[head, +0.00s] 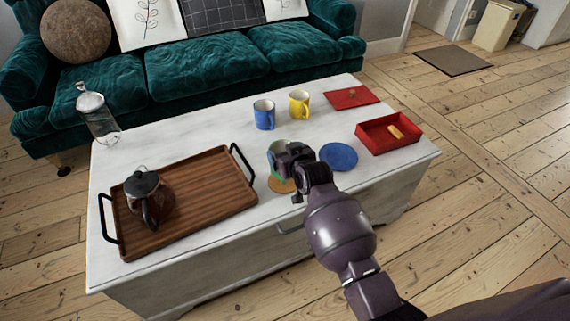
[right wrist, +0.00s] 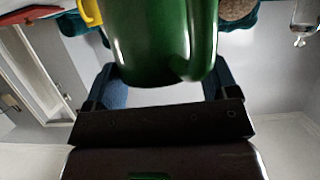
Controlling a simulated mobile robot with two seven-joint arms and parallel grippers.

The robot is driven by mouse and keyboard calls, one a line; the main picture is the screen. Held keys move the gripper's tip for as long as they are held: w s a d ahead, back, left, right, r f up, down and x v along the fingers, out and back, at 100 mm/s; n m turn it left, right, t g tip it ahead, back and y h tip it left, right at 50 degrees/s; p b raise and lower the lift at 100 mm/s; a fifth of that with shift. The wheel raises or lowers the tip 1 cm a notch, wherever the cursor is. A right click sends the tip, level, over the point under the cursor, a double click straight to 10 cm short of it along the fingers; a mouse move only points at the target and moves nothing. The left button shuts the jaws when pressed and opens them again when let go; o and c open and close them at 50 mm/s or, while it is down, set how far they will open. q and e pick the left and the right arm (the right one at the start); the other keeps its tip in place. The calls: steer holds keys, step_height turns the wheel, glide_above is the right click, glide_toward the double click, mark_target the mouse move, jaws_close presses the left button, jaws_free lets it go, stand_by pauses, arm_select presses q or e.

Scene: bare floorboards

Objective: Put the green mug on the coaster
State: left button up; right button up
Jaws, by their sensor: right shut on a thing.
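The green mug (head: 273,151) is in my right gripper (head: 284,160), which hides much of it in the head view. In the right wrist view the mug (right wrist: 150,40) fills the space between the two fingers of the gripper (right wrist: 160,82). A round tan coaster (head: 281,186) lies on the table just below the mug in the head view, partly covered by the gripper. Whether the mug touches it or hangs above it, I cannot tell. My left gripper is not in view.
On the white table (head: 185,136) stand a blue mug (head: 264,117) and a yellow mug (head: 299,105) behind. A blue disc (head: 339,157) and red open box (head: 388,142) lie to the right. A wooden tray (head: 205,185) with a glass pot (head: 147,196) is left.

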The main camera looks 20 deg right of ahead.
step_height(320, 180, down, 4)
steer(key=shift+s+f+b, duration=0.1)
steer(key=shift+b, duration=0.45)
steer(key=shift+f, duration=0.25)
steer(key=shift+r, duration=0.35)
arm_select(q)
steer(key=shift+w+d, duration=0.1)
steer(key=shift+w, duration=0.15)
arm_select(e)
steer(key=shift+f, duration=0.1)
steer(key=shift+f, duration=0.15)
steer(key=o, duration=1.3)
